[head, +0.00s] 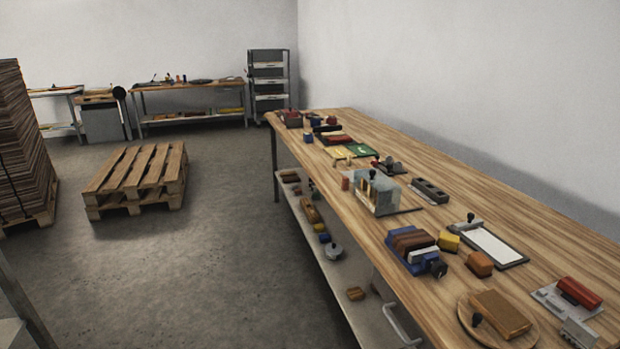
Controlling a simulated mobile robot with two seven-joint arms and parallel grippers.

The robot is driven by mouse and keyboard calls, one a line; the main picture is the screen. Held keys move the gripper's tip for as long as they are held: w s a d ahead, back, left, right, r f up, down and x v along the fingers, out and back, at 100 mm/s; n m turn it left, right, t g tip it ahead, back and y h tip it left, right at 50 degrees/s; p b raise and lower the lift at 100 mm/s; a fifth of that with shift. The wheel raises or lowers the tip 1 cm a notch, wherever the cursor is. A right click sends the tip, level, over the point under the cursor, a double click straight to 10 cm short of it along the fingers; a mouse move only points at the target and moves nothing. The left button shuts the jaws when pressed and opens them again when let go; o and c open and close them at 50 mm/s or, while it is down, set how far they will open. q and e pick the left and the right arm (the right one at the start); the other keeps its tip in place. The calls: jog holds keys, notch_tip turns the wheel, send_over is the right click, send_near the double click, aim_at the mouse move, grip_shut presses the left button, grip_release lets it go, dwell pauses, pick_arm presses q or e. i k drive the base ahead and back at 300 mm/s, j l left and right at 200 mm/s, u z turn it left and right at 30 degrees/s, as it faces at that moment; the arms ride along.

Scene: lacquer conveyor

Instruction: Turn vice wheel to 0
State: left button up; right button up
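A blue vice-like fixture (398,262) stands near the front left edge of the long wooden workbench (395,305). It has brown blocks (412,237) and a whitish block (423,256) between or on its parts. A small dark knob or wheel (438,269) is at its near right end. It is too small to read any mark or angle on it. A red and dark device (290,119) at the far end of the bench may also be a vice; I cannot tell. Neither of my grippers is in view.
A round board with a brown block (500,313), a white-topped plate (490,247) and loose blocks (479,264) lie near the fixture. A lower shelf (338,275) holds several items. A pallet stack (136,175) stands on the floor left; floor between is clear.

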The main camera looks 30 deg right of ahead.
aim_at(439, 269)
jog(key=i+z, duration=0.2)
jog(key=z, duration=0.2)
jog(key=i+j+z, duration=0.2)
jog(key=z, duration=0.25)
jog(key=i+j+z, duration=0.15)
jog(key=z, duration=0.25)
jog(key=i+j+z, duration=0.1)
jog(key=j+z, duration=0.15)
jog(key=z, duration=0.15)
jog(key=i+j+z, duration=0.1)
jog(key=j+z, duration=0.2)
jog(key=z, duration=0.15)
jog(key=i+j+z, duration=0.25)
jog(key=j, duration=0.15)
jog(key=j+z, duration=0.55)
jog(key=j, duration=0.25)
jog(key=i, duration=0.05)
